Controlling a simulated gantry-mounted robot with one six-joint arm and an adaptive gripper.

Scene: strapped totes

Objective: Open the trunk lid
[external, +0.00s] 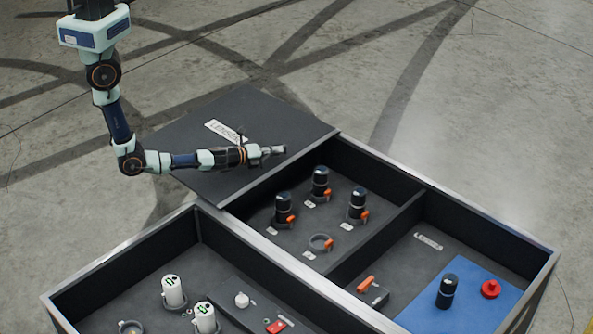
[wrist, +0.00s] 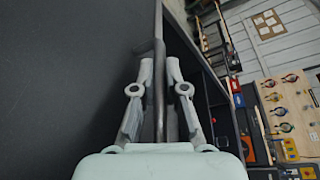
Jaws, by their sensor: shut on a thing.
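The trunk lid (external: 215,175) is a dark grey panel with a white label. It extends from the far side of the compartment with the black cylinders, and I cannot tell its exact tilt. My gripper (external: 280,150) reaches across it from the left in the external view. In the wrist view, a large dark panel, apparently the lid (wrist: 70,80), fills the left side. The fingers of my gripper (wrist: 159,75) lie on either side of a thin dark strip along its edge and are shut on it. The exact contact is hard to see.
The tote (external: 470,203) has dark walls and open compartments. Black cylinders (external: 320,182) with orange clips stand nearest the lid. A blue mat (external: 420,316) holds a black cylinder and a red knob (external: 490,289). White cylinders (external: 173,290) stand front left. Bare floor surrounds it.

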